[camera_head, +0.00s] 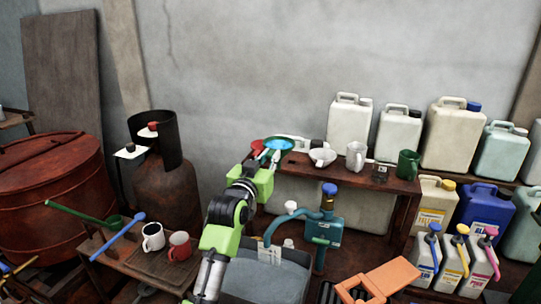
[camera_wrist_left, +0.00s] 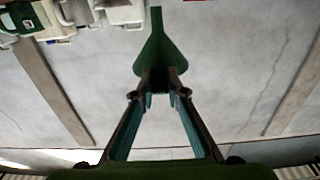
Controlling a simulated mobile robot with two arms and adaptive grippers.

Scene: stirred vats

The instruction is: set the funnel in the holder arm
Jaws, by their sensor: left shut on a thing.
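The dark green funnel (camera_wrist_left: 160,55) is pinched between the fingertips of my left gripper (camera_wrist_left: 163,95) in the left wrist view, with its narrow spout pointing up in that picture. In the head view my left gripper (camera_head: 273,157) is above the left end of the shelf, and the green funnel (camera_head: 286,155) shows only partly beside its tips. A blue funnel (camera_head: 279,144) and a red one (camera_head: 257,146) are close by. A pale blue curved arm (camera_head: 275,225) reaches left from a teal unit (camera_head: 322,230); I cannot tell whether it is the holder arm.
A white bowl (camera_head: 322,157), a white mug (camera_head: 356,156) and a green mug (camera_head: 408,164) stand on the wooden shelf (camera_head: 345,178). Several canisters (camera_head: 450,135) stand at the right. A gas bottle (camera_head: 167,192) and a low table with mugs (camera_head: 153,237) are at the left.

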